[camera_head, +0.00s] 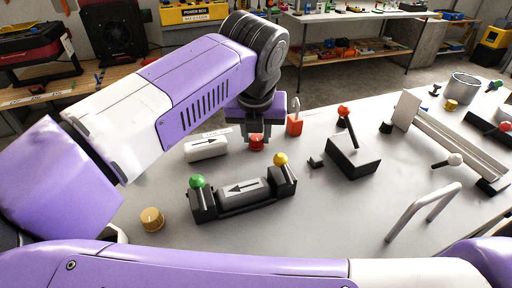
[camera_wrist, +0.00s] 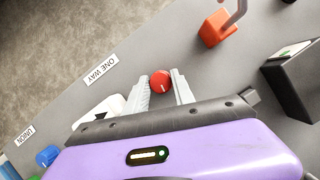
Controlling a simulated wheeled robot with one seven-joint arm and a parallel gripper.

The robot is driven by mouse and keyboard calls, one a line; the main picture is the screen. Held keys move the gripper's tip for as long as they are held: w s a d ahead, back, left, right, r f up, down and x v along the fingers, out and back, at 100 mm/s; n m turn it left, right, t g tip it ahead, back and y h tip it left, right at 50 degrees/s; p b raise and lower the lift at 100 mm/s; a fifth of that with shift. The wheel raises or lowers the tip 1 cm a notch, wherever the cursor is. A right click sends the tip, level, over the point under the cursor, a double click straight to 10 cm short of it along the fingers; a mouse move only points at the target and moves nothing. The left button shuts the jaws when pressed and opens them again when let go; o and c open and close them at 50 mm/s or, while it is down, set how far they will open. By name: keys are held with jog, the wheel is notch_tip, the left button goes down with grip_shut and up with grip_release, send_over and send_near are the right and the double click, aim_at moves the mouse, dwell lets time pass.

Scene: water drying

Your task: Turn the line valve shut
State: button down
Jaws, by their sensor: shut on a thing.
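A small round red knob (camera_head: 257,143) with a pale mark on its top stands on the grey bench top. It also shows in the wrist view (camera_wrist: 160,81). My gripper (camera_head: 256,136) points down over it, and its two pale fingers (camera_wrist: 161,76) stand on either side of the knob, shut on it. No label for a line valve can be read, and the knob's lower part is hidden by my gripper.
A white cylinder with an arrow (camera_head: 206,147) lies close left of the knob. An orange padlock-like block (camera_head: 295,124) stands close right. A black fitting with green and yellow knobs (camera_head: 240,193) sits in front. A brass knob (camera_head: 152,219) is at the front left.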

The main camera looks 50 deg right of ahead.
jog(key=shift+f+n+b, duration=0.1)
jog(key=shift+n+b, duration=0.6)
jog(key=shift+b, duration=0.35)
jog(key=shift+y, duration=0.3)
jog(key=c, duration=1.1)
grip_release()
jog(key=shift+o, duration=0.2)
jog(key=shift+r, duration=0.2)
jog(key=p+v, duration=0.1)
jog(key=v, duration=0.6)
jog(key=shift+s+r, duration=0.25)
jog(key=shift+a, duration=0.15)
